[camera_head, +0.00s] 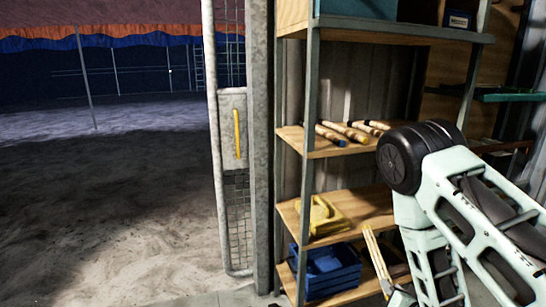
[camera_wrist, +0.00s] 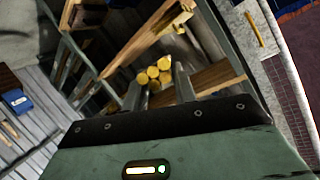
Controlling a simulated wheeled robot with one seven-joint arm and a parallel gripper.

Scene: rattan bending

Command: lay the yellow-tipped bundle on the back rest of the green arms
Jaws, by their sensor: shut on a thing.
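The yellow-tipped bundle (camera_wrist: 153,73) shows in the wrist view as a cluster of round yellow ends between my two fingers. My gripper (camera_wrist: 160,84) is shut on it. In the head view the held bundle (camera_head: 377,259) appears as pale, steeply tilted sticks in front of the lower shelves.
A metal-framed shelf holds several sticks (camera_head: 347,132) on its middle board. Below are a yellow tray (camera_head: 322,215) and a blue crate (camera_head: 329,270). A red-brown arm (camera_head: 502,146) lies below the green arms. A gate post (camera_head: 260,150) stands left; open floor lies beyond.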

